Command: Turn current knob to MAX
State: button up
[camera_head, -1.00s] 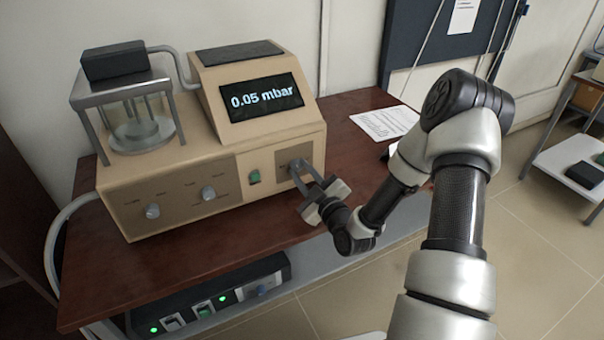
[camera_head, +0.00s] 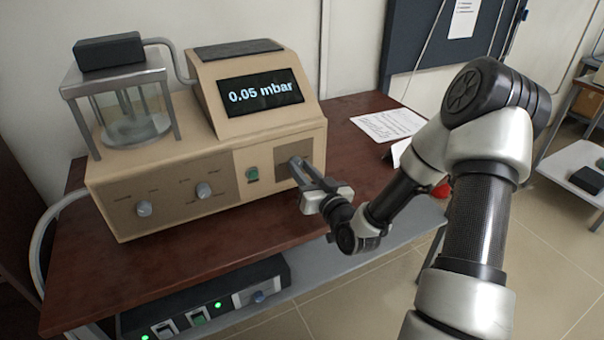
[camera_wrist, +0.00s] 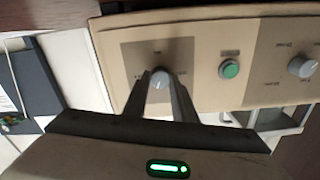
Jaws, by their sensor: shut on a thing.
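A beige coating device (camera_head: 216,134) with a screen reading 0.05 mbar stands on the table. The knob at the right end of its front panel is a small grey knob, seen in the wrist view (camera_wrist: 160,79) with a white pointer mark. My gripper (camera_head: 297,168) is at this knob, and in the wrist view its two fingers (camera_wrist: 161,84) are shut on the knob's two sides. In the head view the fingers largely hide the knob. The small labels around it are too blurred to read.
A green button (camera_head: 252,174) sits left of the held knob, then two more grey knobs (camera_head: 204,190) further left. A glass chamber (camera_head: 134,122) is on the device. A black unit with lit switches (camera_head: 205,300) sits below the tabletop. Papers (camera_head: 388,124) lie at the right.

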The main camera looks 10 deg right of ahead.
jog(key=m, duration=1.2)
jog(key=shift+m, duration=0.4)
dwell(0.3)
jog(key=o, duration=1)
jog(key=shift+o, duration=0.2)
